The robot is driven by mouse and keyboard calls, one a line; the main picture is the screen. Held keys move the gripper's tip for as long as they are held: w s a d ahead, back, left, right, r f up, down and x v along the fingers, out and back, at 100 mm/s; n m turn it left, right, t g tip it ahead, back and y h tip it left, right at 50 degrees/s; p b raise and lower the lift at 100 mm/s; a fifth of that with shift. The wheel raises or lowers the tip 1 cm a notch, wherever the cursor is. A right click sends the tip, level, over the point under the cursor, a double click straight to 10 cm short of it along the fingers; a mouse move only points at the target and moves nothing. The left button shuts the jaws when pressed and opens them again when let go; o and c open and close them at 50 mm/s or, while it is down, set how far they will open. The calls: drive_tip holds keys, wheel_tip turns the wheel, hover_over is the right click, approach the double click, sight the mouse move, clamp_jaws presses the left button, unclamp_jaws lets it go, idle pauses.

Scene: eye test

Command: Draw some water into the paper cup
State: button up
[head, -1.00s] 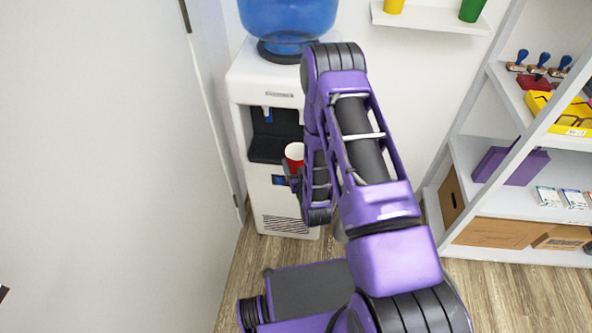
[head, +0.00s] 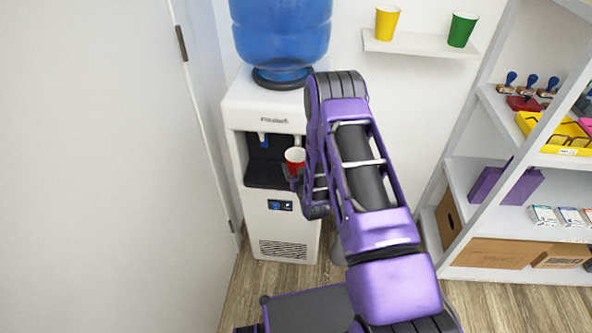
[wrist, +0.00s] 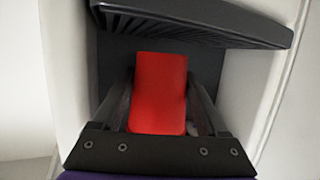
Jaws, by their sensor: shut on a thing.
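The red paper cup (head: 295,163), white inside, is upright in front of the right part of the dispenser's dark recess, close below the right tap in the head view. I cannot tell how far it is from the tap, and no water is visible. The white water dispenser (head: 285,225) carries a blue bottle (head: 280,35). My gripper (wrist: 160,108) is shut on the cup (wrist: 158,85), one finger on each side in the wrist view. In the head view my arm hides most of the gripper.
A wall shelf (head: 420,47) holds a yellow cup (head: 387,22) and a green cup (head: 461,29). A white rack (head: 460,165) with stamps, trays and boxes stands at right. A white door or panel (head: 90,170) is close on the left. In the wrist view a dark ridged edge (wrist: 195,22) lies beyond the cup.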

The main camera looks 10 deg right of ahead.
drive_tip(key=shift+w, duration=0.1)
idle(0.3)
drive_tip(key=shift+w+d, duration=0.2)
drive_tip(key=shift+w, duration=0.3)
drive_tip(key=shift+w+d, duration=0.15)
drive_tip(key=shift+w, duration=0.35)
idle(0.9)
drive_tip(key=shift+s, duration=0.1)
idle(0.5)
drive_tip(key=shift+s+a+p, duration=0.1)
drive_tip(key=shift+s+a, duration=0.15)
drive_tip(key=shift+s, duration=0.5)
drive_tip(key=shift+s+a+p, duration=0.15)
drive_tip(key=shift+s+a, duration=0.15)
drive_tip(key=shift+s, duration=0.5)
drive_tip(key=shift+s+a+p, duration=0.1)
drive_tip(key=shift+s+a, duration=0.15)
drive_tip(key=shift+s, duration=0.5)
drive_tip(key=s+a, duration=0.3)
drive_tip(key=s, duration=0.6)
drive_tip(key=shift+s, duration=0.25)
idle(0.3)
